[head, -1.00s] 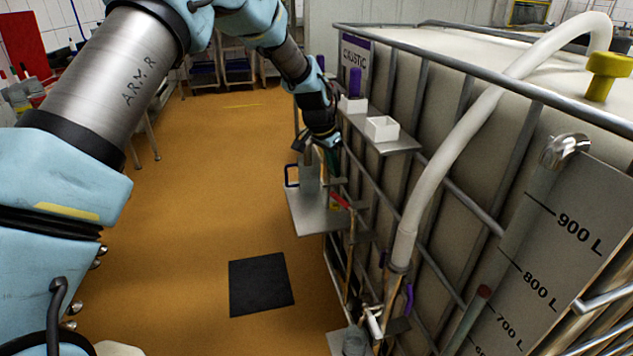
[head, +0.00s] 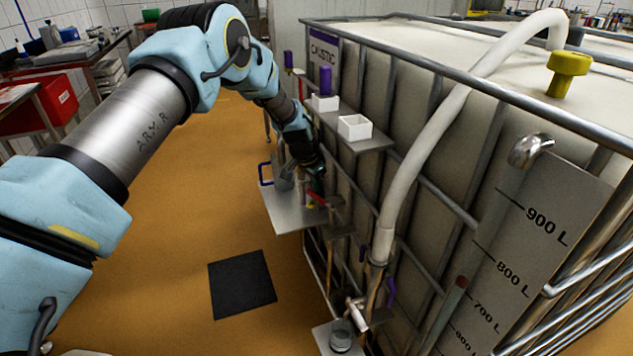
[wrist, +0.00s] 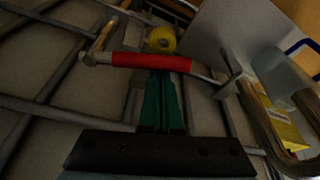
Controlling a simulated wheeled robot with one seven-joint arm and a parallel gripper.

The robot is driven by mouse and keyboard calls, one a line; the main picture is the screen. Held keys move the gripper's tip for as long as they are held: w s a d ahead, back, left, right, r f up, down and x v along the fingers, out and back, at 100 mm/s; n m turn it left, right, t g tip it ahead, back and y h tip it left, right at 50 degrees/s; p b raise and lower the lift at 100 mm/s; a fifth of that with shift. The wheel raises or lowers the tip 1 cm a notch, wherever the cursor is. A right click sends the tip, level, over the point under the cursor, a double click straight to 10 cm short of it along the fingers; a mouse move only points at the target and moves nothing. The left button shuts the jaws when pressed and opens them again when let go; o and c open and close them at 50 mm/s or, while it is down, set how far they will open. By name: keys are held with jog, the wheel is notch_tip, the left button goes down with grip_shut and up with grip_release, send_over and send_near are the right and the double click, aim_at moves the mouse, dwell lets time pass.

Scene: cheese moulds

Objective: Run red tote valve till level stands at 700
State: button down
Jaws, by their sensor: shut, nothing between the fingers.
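The red valve handle (head: 316,200) is on the tote's side, beyond a purple-handled valve (head: 390,292). In the wrist view the red handle (wrist: 150,62) lies across the picture, roughly level. My gripper (wrist: 163,74) has its green fingers together and empty, with the tips at or just under the handle; I cannot tell if they touch. In the head view my gripper (head: 317,186) is beside the handle, partly hidden by the arm. The gauge board (head: 565,205) is marked 900, 800 and 700 L.
The tote's cage bars (head: 440,195) run close beside my gripper. A shelf with white boxes (head: 355,127) is above, and a metal tray (head: 285,212) is below. A yellow fitting (wrist: 162,40) is behind the handle. Orange floor with a black mat (head: 242,284) is open to the left.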

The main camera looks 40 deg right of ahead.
jog(key=shift+a+f+n, duration=0.1)
jog(key=shift+a+n, duration=0.3)
jog(key=shift+n, duration=0.1)
dwell(0.4)
jog(key=shift+w+a+n+t+b, duration=0.1)
jog(key=shift+a+n+t+b, duration=0.3)
jog(key=shift+n, duration=0.2)
jog(key=a+n, duration=0.2)
jog(key=a+n+t, duration=0.1)
jog(key=n, duration=0.1)
jog(key=shift+s+b, duration=0.3)
jog(key=shift+b, duration=0.1)
jog(key=shift+s+a+n+t+y, duration=0.35)
jog(key=shift+s+a+n, duration=0.2)
jog(key=shift+a+n, duration=0.45)
jog(key=shift+s+a+n+t+y, duration=0.3)
jog(key=shift+s+a+n, duration=0.25)
jog(key=shift+n, duration=0.75)
